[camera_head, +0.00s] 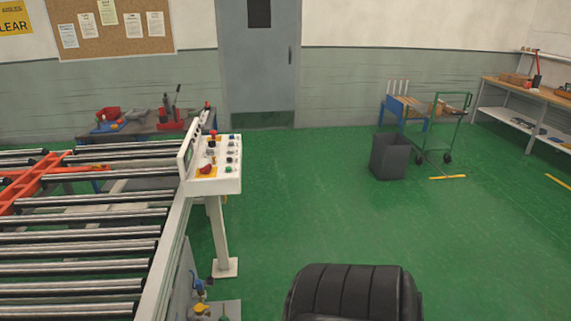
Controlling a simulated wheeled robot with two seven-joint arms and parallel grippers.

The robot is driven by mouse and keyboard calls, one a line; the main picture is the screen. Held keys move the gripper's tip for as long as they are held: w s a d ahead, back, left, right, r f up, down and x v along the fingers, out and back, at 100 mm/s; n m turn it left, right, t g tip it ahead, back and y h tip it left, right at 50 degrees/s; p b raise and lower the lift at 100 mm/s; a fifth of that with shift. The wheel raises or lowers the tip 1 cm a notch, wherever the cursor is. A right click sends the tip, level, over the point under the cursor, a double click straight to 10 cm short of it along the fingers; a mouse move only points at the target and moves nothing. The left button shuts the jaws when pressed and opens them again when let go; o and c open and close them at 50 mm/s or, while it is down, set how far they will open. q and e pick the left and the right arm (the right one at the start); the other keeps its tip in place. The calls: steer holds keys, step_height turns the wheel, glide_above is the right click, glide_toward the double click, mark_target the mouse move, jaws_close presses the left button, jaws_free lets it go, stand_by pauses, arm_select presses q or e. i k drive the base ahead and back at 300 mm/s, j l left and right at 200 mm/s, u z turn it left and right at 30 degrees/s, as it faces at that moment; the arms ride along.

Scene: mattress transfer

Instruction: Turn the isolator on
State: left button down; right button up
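A white control panel (222,184) stands on a post at the right side of the roller conveyor. On it, a red rotary switch on a yellow plate (207,170) looks like the isolator; its on or off position is too small to tell. A red mushroom button (213,133) and several small buttons, some green, are on the same panel. Neither of my grippers is in view, and nothing is seen touching the panel.
The roller conveyor (80,265) fills the left. Small blue and yellow fittings (200,288) sit low beside it. A dark bin (390,157) and a green trolley (440,125) stand at the back right. The green floor (310,205) right of the panel is clear.

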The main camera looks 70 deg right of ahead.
mark_target(206, 170)
steer(key=l+z, duration=0.25)
steer(key=l, duration=0.3)
steer(key=l+z, duration=0.3)
steer(key=l, duration=0.3)
steer(key=l+z, duration=0.25)
steer(key=l, duration=0.35)
steer(key=i+l+z, duration=0.1)
steer(key=l+z, duration=0.2)
steer(key=l, duration=0.25)
steer(key=i+l, duration=0.1)
steer(key=l, duration=0.35)
